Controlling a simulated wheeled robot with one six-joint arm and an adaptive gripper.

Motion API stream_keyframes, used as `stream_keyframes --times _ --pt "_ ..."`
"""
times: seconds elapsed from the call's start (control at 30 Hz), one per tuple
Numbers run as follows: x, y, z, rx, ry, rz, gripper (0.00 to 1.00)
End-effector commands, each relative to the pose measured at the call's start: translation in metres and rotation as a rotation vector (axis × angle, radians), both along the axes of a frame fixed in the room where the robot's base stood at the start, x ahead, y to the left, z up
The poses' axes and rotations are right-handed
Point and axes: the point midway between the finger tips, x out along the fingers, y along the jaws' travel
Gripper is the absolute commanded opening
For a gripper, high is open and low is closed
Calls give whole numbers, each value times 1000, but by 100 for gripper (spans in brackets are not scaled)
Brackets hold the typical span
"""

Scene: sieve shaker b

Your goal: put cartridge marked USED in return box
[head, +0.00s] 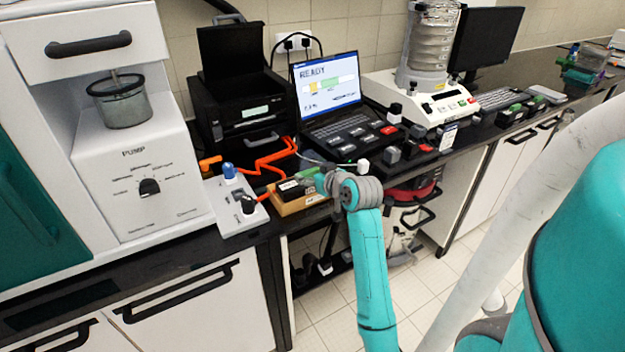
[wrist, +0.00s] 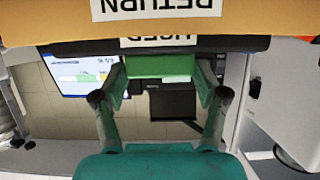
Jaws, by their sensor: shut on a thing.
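The return box (head: 303,204) is a small light-brown tray at the front edge of the bench. In the wrist view its wall (wrist: 60,68) carries an upside-down RETURN label. A dark cartridge (wrist: 85,47) with a white USED label shows past the box rim, which hides part of the label. My gripper (wrist: 163,75) is shut on the green part (wrist: 160,66) at this cartridge. In the head view my gripper (head: 326,182) is at the right end of the box. I cannot tell whether the cartridge rests on the box floor.
A white block with blue and black knobs (head: 238,207) stands left of the box, near orange tubing (head: 268,165). Behind are a black printer (head: 240,110) and a laptop reading READY (head: 328,82). Dark and red blocks (head: 390,150) lie to the right.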

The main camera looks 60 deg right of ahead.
Motion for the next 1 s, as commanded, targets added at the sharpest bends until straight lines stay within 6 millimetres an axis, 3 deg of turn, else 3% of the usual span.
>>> stream_keyframes --times 0.13,0.5,0.53,0.6,1.0 --pt "0 0 -16 0 -1 0 9" --pt "0 0 -19 -1 -2 0 9" --pt "0 0 -19 -1 -1 0 80" --pt "0 0 -19 -1 -1 0 97" --pt "0 0 -16 -1 -1 0 98"
